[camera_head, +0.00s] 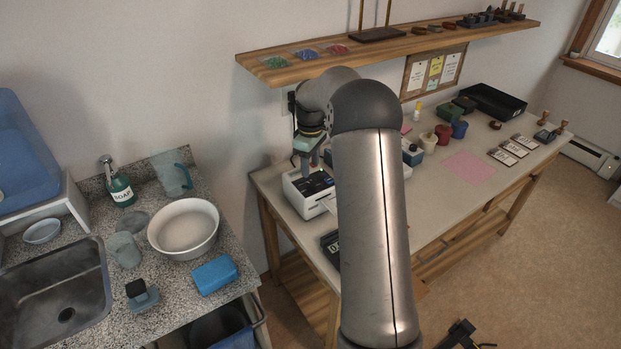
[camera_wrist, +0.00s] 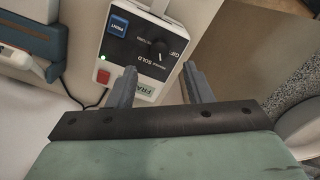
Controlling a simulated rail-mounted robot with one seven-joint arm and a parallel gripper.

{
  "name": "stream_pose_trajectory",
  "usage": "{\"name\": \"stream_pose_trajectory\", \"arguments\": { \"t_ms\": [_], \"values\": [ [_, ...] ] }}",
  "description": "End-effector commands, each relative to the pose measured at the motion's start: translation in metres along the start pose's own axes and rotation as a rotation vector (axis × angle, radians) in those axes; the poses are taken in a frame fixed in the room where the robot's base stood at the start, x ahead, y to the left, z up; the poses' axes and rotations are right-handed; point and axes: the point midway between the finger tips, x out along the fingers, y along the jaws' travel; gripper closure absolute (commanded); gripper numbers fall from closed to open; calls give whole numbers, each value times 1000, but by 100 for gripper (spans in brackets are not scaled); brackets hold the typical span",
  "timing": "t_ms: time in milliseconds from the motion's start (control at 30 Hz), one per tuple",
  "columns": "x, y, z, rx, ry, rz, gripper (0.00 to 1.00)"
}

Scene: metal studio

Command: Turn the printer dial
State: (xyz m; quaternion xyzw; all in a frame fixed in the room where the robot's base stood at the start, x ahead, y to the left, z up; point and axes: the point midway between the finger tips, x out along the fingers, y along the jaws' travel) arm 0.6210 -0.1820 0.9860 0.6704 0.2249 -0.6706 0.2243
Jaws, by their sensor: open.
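The printer (camera_head: 308,191) is a white box with a dark top panel, on the left end of the workbench. In the wrist view the printer (camera_wrist: 108,72) shows a black panel with a round black dial (camera_wrist: 158,46), a blue PRINT button (camera_wrist: 119,25), a red button and a small green light. My gripper (camera_wrist: 160,78) is open, with its two grey fingers apart and nothing between them. The fingertips point toward the dial and appear short of it; I cannot tell the exact gap. In the head view my gripper (camera_head: 305,160) is above the printer, and my arm hides part of the bench.
A wooden shelf (camera_head: 420,42) runs along the wall above the bench. A dark device (camera_head: 330,243) sits in front of the printer. Coloured pots (camera_head: 443,133) and a pink sheet (camera_head: 468,167) lie farther right. A granite counter with a white bowl (camera_head: 184,228) stands left.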

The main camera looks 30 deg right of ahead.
Motion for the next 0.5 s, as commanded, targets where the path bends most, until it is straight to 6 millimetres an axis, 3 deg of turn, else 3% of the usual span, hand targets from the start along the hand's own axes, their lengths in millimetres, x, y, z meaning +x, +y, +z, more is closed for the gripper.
{"name": "stream_pose_trajectory", "arguments": {
  "t_ms": [233, 500],
  "values": [
    [45, 0, 0, 0, -2, -2, 54],
    [65, 0, 0, 0, -1, 1, 54]
  ]
}}
